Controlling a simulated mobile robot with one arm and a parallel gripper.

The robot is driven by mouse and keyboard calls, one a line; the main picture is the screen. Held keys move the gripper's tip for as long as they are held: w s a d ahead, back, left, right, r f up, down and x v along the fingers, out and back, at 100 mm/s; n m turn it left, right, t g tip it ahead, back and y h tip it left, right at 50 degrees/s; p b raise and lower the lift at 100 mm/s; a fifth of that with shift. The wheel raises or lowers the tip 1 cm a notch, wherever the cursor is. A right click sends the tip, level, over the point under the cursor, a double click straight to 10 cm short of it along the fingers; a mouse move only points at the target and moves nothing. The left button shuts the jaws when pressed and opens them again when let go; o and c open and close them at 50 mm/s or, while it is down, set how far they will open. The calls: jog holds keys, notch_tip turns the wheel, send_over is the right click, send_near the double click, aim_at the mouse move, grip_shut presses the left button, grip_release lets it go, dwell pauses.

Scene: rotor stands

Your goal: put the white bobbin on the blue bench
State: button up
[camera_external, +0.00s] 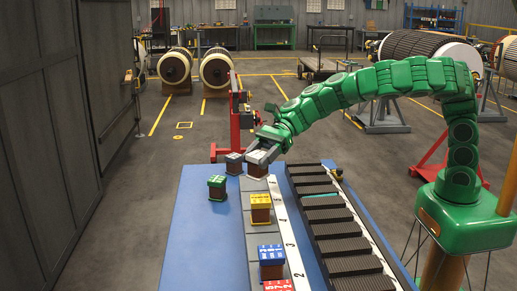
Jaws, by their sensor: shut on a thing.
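The white bobbin (257,170) shows a brown body below my gripper, with its pale top mostly hidden between the fingers. My gripper (261,156) is shut on it, at the far end of the grey strip with white numbered edging. I cannot tell whether the bobbin's base touches the strip or is just above it. The blue bench (190,245) is the blue top around and left of this strip.
On the bench's left stand a green-topped bobbin (217,187) and a grey-topped one (234,163). Yellow (260,207), blue (271,262) and red (278,285) topped bobbins line the strip. A black slatted rack (335,225) lies right. The bench's near left is clear.

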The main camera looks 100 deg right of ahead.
jog(key=w+a+f, duration=0.1)
jog(key=w+f, duration=0.8)
jog(key=w, duration=0.4)
jog(key=shift+a, duration=0.3)
dwell(0.6)
jog(key=shift+w+f, duration=0.1)
jog(key=shift+w, duration=0.05)
jog(key=shift+w+f, duration=0.2)
jog(key=shift+f, duration=0.1)
jog(key=shift+w+f, duration=0.1)
jog(key=shift+f, duration=1.5)
jog(key=shift+f, duration=0.15)
jog(key=o, duration=1.3)
jog(key=shift+c, duration=0.2)
